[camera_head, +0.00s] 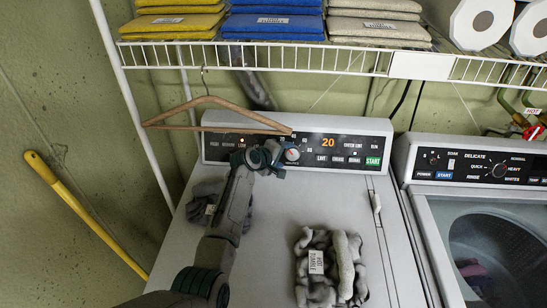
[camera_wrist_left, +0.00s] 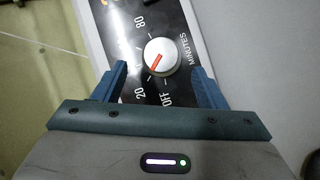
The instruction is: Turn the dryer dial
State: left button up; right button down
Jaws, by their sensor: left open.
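The dryer dial (camera_wrist_left: 161,57) is a round white knob with a red pointer on the black panel. In the left wrist view its pointer aims down and left, toward the 20 mark. In the head view the dial (camera_head: 292,154) shows just right of my left gripper (camera_head: 270,153). My left gripper (camera_wrist_left: 160,82) is open, its blue fingers on either side below the dial, with nothing between them; I cannot tell if they touch the panel. The dryer's display (camera_head: 328,142) reads 20. My right gripper is in neither view.
A wooden hanger (camera_head: 215,103) hangs from the wire shelf (camera_head: 300,60) above the panel. Grey cloth bundles (camera_head: 346,270) lie on the dryer top (camera_head: 290,220). A washer (camera_head: 480,185) with a round opening stands at the right. A yellow pole (camera_head: 80,210) leans at the left.

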pick_arm(q)
jog(key=shift+b+v, duration=0.65)
jog(key=shift+v, duration=2.35)
